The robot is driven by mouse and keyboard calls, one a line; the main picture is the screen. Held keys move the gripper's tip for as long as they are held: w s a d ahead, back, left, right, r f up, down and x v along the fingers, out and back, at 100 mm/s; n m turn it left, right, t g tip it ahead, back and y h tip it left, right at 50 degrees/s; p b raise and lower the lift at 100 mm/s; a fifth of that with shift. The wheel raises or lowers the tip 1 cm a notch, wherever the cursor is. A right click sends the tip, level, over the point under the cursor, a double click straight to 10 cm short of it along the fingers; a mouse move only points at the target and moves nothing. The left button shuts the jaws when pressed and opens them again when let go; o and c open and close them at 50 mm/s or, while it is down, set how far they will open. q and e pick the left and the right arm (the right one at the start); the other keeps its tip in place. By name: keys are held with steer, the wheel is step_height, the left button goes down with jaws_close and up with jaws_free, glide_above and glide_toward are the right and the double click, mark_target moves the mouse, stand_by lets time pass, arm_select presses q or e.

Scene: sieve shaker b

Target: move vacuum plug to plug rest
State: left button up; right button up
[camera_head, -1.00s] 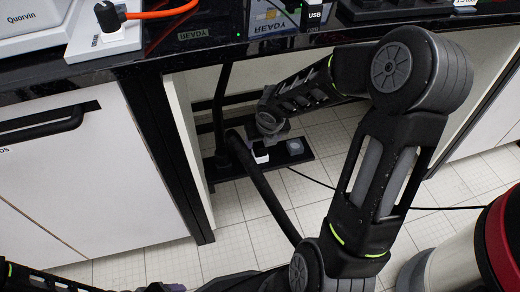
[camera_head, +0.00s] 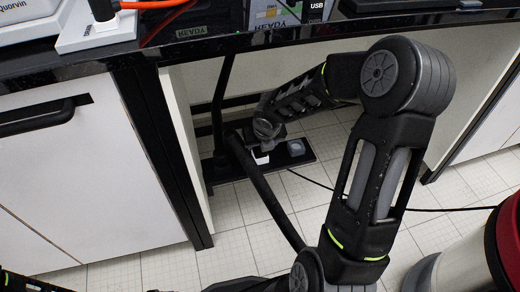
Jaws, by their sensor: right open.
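A low black board (camera_head: 228,175) lies on the floor under the counter. A small white piece (camera_head: 261,157) and a grey block (camera_head: 296,148) sit on it. A thin black cable (camera_head: 400,208) runs from the board's near side towards the right. I cannot tell which small piece is the vacuum plug and which is the plug rest. My right gripper (camera_head: 265,143) is open, just above and beside the white piece, partly covering it. Its fingertips are small and dark, so I cannot tell whether they touch it. My left gripper is not visible.
A black leaning tube (camera_head: 268,192) crosses in front of the board. White cabinets (camera_head: 90,170) stand left. The red and cream canister (camera_head: 465,255) is at lower right.

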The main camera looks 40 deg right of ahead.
jaws_close()
stand_by(0.7)
